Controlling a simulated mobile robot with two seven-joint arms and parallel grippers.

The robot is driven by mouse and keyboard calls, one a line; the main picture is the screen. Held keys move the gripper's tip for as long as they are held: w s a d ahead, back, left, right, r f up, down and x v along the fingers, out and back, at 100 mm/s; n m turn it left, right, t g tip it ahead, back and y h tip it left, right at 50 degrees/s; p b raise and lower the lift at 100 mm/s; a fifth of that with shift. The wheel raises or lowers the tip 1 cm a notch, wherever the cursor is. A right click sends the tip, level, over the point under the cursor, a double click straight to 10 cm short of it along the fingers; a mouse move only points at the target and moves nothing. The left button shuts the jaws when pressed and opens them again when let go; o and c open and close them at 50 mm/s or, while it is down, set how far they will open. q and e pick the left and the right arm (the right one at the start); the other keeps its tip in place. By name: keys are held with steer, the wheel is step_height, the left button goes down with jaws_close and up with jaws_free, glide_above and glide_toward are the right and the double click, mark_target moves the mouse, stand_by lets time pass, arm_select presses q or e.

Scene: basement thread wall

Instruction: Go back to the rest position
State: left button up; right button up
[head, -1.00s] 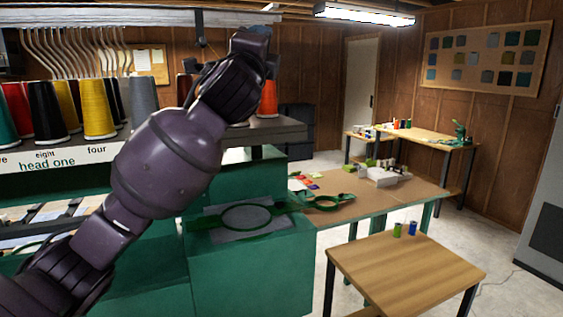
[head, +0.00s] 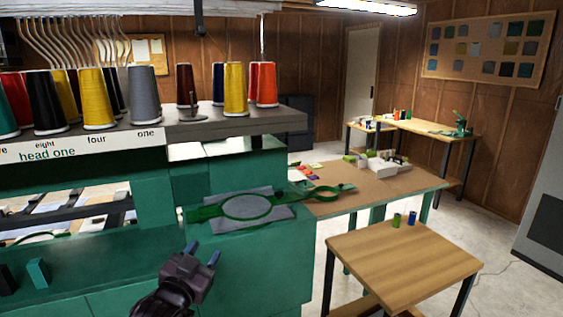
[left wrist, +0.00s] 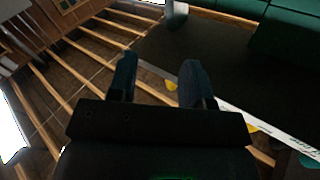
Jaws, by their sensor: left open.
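My left gripper (head: 204,252) is low in the head view, in front of the green machine (head: 150,247). Its two fingers point up and are spread, with nothing between them. The left wrist view shows the same open fingers (left wrist: 159,66), with a dark surface and wooden wall strips behind them. My right gripper is in neither view.
Thread cones, such as the grey one (head: 143,97), stand on the machine's shelf (head: 190,131). A green hoop with grey cloth (head: 245,206) lies on the machine's ledge. A small wooden table (head: 400,262) with two spools and a workbench (head: 390,190) stand right.

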arm_select(q)
steer(key=s+a+f+n+g+y, duration=0.1)
steer(key=s+a+f+g, duration=0.1)
steer(key=s+f, duration=0.7)
steer(key=s+a+f+n+g+y, duration=0.2)
steer(key=s+a+f, duration=0.3)
steer(key=s+f, duration=0.4)
steer(key=s+a+f+n+g+y, duration=0.2)
steer(key=s+a+f, duration=0.1)
steer(key=s+f, duration=0.7)
steer(key=shift+a+f+g, duration=0.2)
steer(key=shift+a+g, duration=0.2)
